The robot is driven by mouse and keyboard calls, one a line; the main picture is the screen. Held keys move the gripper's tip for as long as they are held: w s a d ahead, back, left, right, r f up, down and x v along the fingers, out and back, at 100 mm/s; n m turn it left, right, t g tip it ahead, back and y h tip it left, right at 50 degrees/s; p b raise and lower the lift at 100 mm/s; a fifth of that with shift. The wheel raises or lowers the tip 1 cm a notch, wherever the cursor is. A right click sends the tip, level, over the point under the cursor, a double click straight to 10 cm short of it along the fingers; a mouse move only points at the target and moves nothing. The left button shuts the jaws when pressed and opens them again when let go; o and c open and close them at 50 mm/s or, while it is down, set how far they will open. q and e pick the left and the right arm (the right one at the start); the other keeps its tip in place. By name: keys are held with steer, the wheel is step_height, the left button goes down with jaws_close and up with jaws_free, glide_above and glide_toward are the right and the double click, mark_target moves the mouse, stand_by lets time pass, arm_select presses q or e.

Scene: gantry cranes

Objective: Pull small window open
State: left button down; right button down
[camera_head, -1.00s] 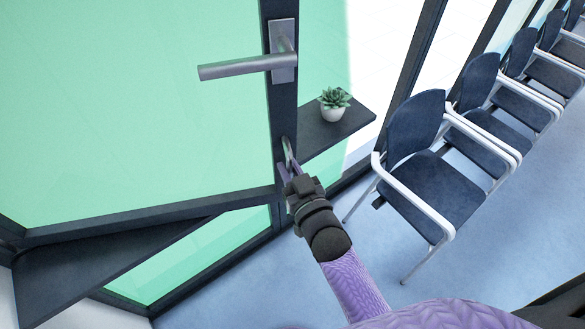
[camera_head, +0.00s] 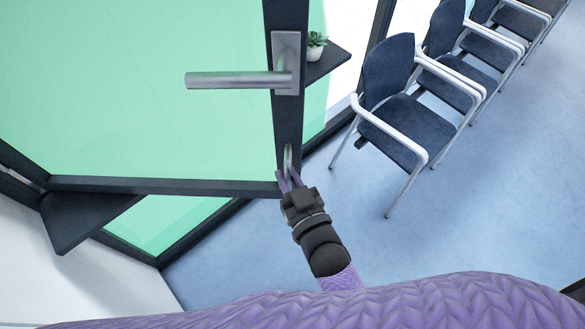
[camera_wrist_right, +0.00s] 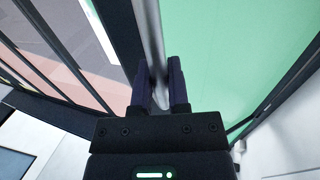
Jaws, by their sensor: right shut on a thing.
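The window (camera_head: 165,100) has green-tinted glass in a dark frame (camera_head: 180,187) and stands swung inward, away from the fixed frame and sill. A grey lever handle (camera_head: 240,79) sticks out level to the left from its plate on the right-hand stile. Below it on the stile is a slim silver pull handle (camera_head: 287,158). My right gripper (camera_head: 288,182) is shut on this pull handle at the window's lower right corner. In the right wrist view, the gripper's two dark fingers (camera_wrist_right: 161,84) are on either side of the silver bar (camera_wrist_right: 152,38). My left gripper is out of view.
A dark sill (camera_head: 80,218) shows below the window, and its far part (camera_head: 328,62) carries a potted succulent (camera_head: 315,45). A row of dark blue chairs (camera_head: 402,133) with white arms stands at the right. The blue floor (camera_head: 470,215) in front is clear.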

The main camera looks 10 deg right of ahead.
stand_by(0.3)
steer(key=c, duration=0.6)
jaws_free()
steer(key=shift+c, duration=0.2)
steer(key=v, duration=1)
steer(key=shift+b, duration=0.35)
